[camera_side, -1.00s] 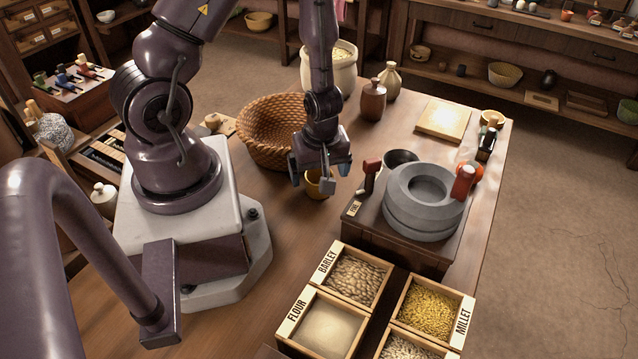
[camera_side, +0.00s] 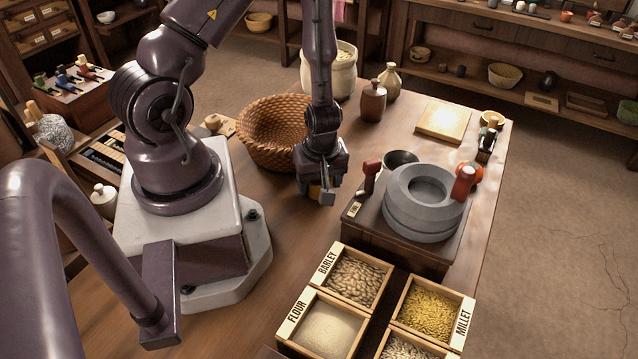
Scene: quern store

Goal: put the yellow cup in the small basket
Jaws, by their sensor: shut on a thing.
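The small basket (camera_side: 262,148), woven and brown, sits on the table just left of and behind my gripper. It is open at the top, its right side is partly covered by my arm, and the part of its inside that shows looks empty.
A stone quern (camera_side: 425,203) on a dark wooden stand is close to the right of my gripper, with a dark red handle (camera_side: 371,177) nearest. A brown jar (camera_side: 373,101) and a large pale pot (camera_side: 343,75) stand behind. Grain boxes (camera_side: 352,276) are in front. Table front-left of my gripper is bare.

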